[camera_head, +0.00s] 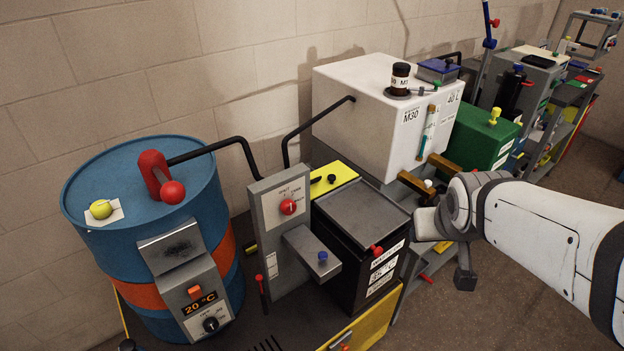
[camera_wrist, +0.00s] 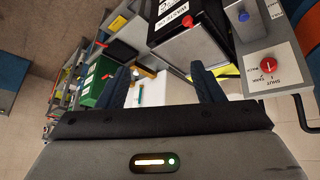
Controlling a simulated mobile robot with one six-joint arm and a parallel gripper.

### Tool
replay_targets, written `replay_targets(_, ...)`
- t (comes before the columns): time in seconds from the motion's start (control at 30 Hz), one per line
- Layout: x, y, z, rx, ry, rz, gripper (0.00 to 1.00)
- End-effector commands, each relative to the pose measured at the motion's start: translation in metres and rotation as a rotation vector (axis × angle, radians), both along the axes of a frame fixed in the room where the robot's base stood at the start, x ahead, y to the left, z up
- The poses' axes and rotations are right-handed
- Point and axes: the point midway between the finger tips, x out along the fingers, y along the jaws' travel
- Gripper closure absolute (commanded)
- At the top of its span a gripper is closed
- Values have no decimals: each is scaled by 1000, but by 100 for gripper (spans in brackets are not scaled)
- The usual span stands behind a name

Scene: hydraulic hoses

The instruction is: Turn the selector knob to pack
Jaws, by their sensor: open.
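The selector knob (camera_head: 288,207) is red with a pale pointer mark. It sits on a white label plate on an upright grey panel (camera_head: 267,239). The mark's exact setting is too small to tell. My gripper (camera_wrist: 163,88) is open and empty, with dark fingers spread apart. It is well to the right of the knob in the head view, near the white tank, and touches nothing that I can see. Its fingertips are not clear in the head view.
A blue drum (camera_head: 125,265) with a temperature box stands left of the panel. A grey shelf with a blue knob (camera_head: 323,257) juts out from the panel. A black box (camera_head: 365,235) and a white tank (camera_head: 360,110) stand to its right. Black pipes run above the panel.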

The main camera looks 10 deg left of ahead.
Motion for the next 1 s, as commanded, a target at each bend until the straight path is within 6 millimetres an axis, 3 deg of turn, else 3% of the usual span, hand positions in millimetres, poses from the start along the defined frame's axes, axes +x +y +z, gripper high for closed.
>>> replay_targets(0.03, 27, 20, -33, -11, -55, 73, 39)
replay_targets(0.2, 100, 106, -83, 6, -296, 332, 39)
replay_targets(0.3, 121, 164, -109, 61, -411, 485, 39)
replay_targets(0.4, 128, 213, -130, 118, -502, 608, 39)
replay_targets(0.5, 128, 248, -143, 169, -564, 695, 39)
replay_targets(0.6, 126, 268, -149, 204, -599, 745, 39)
replay_targets(0.73, 129, 281, -153, 221, -615, 767, 39)
replay_targets(1.0, 155, 306, -166, 221, -614, 767, 39)
